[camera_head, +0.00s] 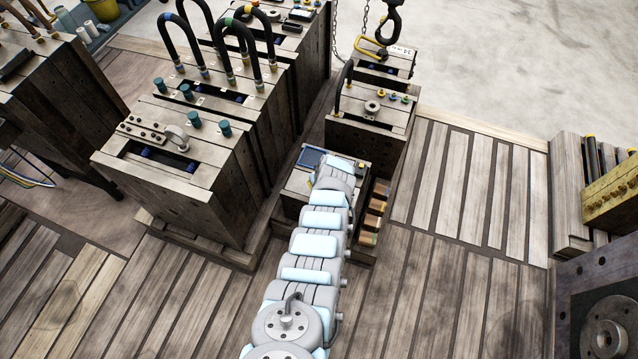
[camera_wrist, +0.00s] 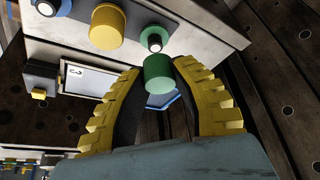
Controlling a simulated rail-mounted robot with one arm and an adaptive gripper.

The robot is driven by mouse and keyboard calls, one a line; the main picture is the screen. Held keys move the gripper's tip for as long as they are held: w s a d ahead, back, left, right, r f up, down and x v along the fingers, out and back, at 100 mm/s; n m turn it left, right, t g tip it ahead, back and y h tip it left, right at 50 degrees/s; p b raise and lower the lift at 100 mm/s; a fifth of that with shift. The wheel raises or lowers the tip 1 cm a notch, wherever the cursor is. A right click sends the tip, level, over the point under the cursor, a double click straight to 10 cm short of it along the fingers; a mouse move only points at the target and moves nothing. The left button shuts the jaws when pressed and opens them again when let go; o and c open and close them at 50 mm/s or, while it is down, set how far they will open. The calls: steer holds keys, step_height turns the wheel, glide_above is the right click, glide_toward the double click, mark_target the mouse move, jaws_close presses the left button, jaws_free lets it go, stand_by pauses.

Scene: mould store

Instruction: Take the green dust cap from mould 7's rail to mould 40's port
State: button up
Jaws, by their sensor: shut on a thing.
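In the wrist view my gripper (camera_wrist: 158,70), with yellow ribbed fingers and dark pads, is shut on the green dust cap (camera_wrist: 158,78). The cap is a short green cylinder held between the fingertips. A yellow cap (camera_wrist: 107,27) sits left of the port. In the head view my arm hides the gripper and held cap over a low mould (camera_head: 296,184). No mould number is clearly readable.
A blue-ringed port (camera_wrist: 48,5) and a label plate (camera_wrist: 88,82) are nearby. Another mould (camera_head: 370,110) with coloured ports stands behind. A hook (camera_head: 388,25) hangs above. Slatted floor (camera_head: 460,190) lies clear right.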

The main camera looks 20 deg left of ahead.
steer(key=s+d+r+p, duration=0.1)
steer(key=d+r+p, duration=0.1)
steer(key=shift+s+d+r+p, duration=0.15)
steer(key=shift+s+r+p, duration=0.2)
steer(key=shift+r, duration=0.05)
steer(key=s+d+r+p, duration=0.1)
steer(key=s+d+r, duration=0.1)
steer(key=d, duration=0.1)
steer(key=s+d+r+p, duration=0.2)
steer(key=d, duration=0.1)
steer(key=s+d+r+p, duration=0.2)
steer(key=d, duration=0.1)
steer(key=shift+s+r, duration=0.35)
stand_by(0.3)
